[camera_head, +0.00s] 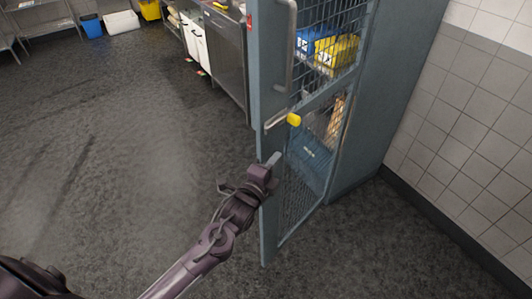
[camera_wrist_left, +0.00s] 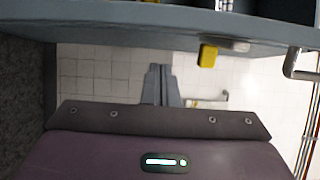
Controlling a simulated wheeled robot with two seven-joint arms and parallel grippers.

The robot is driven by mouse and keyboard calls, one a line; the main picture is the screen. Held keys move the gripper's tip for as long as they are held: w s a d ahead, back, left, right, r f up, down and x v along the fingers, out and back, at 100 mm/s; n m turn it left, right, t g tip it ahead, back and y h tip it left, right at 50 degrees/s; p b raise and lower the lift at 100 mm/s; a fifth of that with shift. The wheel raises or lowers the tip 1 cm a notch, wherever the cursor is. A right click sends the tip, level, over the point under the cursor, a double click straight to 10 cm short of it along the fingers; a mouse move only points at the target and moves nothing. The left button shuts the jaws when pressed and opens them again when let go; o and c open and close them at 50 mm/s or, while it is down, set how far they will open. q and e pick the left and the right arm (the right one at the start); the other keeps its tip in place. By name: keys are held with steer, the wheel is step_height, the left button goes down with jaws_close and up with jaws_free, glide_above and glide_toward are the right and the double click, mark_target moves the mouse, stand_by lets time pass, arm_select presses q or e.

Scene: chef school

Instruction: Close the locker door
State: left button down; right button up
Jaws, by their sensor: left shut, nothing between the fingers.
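The grey-blue locker door (camera_head: 268,215) has wire mesh panels and stands in the middle right of the head view, its near edge toward me. It carries a long bar handle (camera_head: 290,50) and a latch with a yellow knob (camera_head: 294,119). The left wrist view shows the door frame (camera_wrist_left: 130,24) across the top, with the yellow knob (camera_wrist_left: 207,56) below it. My left gripper (camera_head: 274,159) is shut and empty, beside the door's near edge below the latch; I cannot tell whether it touches. Its fingers (camera_wrist_left: 161,85) lie together in the left wrist view. My right gripper is not in view.
The locker body (camera_head: 392,90) stands by the tiled wall (camera_head: 470,130) at right. Blue and yellow boxes (camera_head: 335,50) show through the mesh. A counter with white cabinets (camera_head: 195,40) stands behind the door. The floor (camera_head: 110,140) at left is clear.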

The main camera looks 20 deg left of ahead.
mark_target(265, 157)
arm_select(q)
steer(key=shift+w+a+p, duration=0.15)
steer(key=shift+w+a, duration=0.05)
steer(key=shift+a, duration=0.5)
steer(key=shift+w+a+p, duration=0.15)
steer(key=shift+a, duration=0.55)
